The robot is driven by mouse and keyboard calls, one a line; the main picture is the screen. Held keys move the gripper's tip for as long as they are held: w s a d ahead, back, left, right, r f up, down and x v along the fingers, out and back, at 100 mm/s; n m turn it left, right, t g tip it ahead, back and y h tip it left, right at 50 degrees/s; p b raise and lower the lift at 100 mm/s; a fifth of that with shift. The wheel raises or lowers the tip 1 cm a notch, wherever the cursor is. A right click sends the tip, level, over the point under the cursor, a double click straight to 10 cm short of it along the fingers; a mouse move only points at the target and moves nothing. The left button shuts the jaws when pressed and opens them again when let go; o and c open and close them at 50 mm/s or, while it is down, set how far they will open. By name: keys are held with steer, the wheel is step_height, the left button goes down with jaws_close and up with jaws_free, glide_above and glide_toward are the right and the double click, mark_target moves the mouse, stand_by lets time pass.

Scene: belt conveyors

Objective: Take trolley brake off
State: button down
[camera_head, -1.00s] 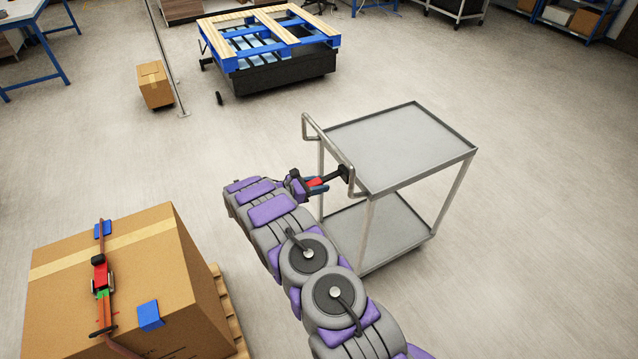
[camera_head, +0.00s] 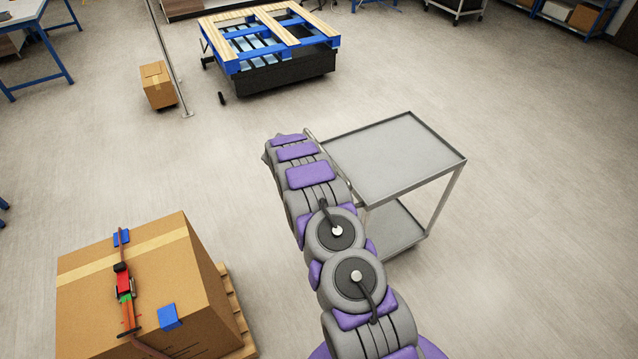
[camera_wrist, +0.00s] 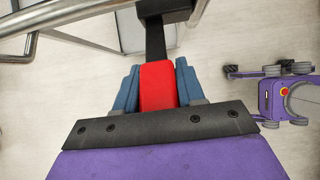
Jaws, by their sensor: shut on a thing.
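The grey metal trolley (camera_head: 392,158) stands right of centre in the head view, with a flat top shelf and a lower shelf. In the wrist view its tubular handle (camera_wrist: 70,16) crosses the top left. A red brake piece (camera_wrist: 158,88) sits at the end of a black bar (camera_wrist: 156,42) that runs up to a dark mount near the handle. My gripper (camera_wrist: 158,74) is shut on the red piece, with one blue finger on each side. In the head view my arm hides the gripper, the brake and most of the handle.
A large strapped cardboard box (camera_head: 80,278) on a pallet stands at the lower left. A blue pallet (camera_head: 262,38) on a dark base and a small box (camera_head: 157,84) stand at the back. Floor is clear right of the trolley and between it and the boxes.

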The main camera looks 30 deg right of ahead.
steer(key=shift+r+y+p, duration=0.2)
steer(key=shift+y+p, duration=0.1)
steer(key=c, duration=0.8)
jaws_free()
steer(key=shift+d, duration=0.1)
steer(key=shift+o, duration=0.2)
steer(key=v, duration=1.7)
